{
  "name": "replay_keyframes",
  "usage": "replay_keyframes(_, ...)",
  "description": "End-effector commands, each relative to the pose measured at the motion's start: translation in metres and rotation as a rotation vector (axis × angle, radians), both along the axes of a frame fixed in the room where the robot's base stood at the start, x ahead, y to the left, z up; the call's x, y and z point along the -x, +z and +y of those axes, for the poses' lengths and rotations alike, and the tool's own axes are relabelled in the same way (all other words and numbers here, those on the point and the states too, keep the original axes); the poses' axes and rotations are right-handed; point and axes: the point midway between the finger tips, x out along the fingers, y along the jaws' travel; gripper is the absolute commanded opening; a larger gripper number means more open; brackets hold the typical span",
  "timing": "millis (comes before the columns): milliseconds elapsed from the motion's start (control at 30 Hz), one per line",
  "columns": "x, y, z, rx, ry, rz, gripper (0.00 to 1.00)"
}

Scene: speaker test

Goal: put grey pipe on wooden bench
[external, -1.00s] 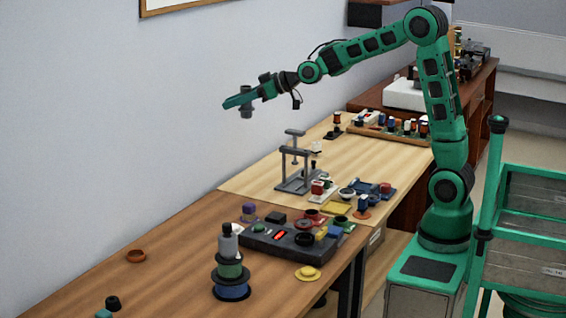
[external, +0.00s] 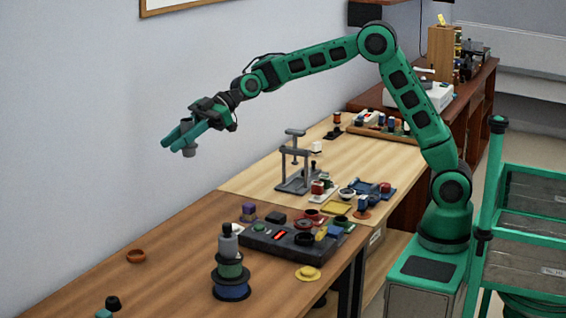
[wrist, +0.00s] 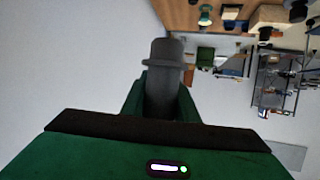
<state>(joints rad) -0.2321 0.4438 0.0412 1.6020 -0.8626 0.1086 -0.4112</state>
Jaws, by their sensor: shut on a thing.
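The grey pipe (external: 188,150) is a short upright piece with a wider collar. My gripper (external: 184,141) is shut on it and holds it in the air, well above the bench and near the wall. In the wrist view the grey pipe (wrist: 163,75) stands between the green fingers, with its lower part hidden by my gripper. The wooden bench (external: 180,235) is the brown top in the foreground. It meets a lighter wooden top (external: 250,180) farther back.
On the bench are a stack of spools (external: 231,268), a dark control box (external: 278,243), an orange-brown ring (external: 136,256) and a yellow disc (external: 307,273). A grey press frame (external: 296,165) stands on the lighter top. The bench's left middle is mostly clear.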

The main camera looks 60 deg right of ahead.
Motion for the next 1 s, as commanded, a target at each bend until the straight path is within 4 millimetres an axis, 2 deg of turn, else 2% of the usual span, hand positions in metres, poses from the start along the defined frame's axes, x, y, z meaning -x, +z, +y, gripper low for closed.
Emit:
replay_keyframes(33,0.005,0.0,0.01,-0.001,0.025,-0.001,0.05)
replay_keyframes(267,0.005,-0.053,0.007,0.001,0.02,0.006,0.05)
replay_keyframes(467,0.004,-0.109,0.006,0.001,0.016,0.005,0.05)
replay_keyframes(500,0.004,-0.123,0.006,0.001,0.018,0.008,0.05)
replay_keyframes(633,0.004,-0.157,0.006,0.001,0.018,0.005,0.05)
replay_keyframes(833,0.001,-0.181,0.004,0.0,0.017,0.001,0.05)
replay_keyframes(1000,-0.017,-0.198,-0.012,0.0,0.015,0.001,0.05)
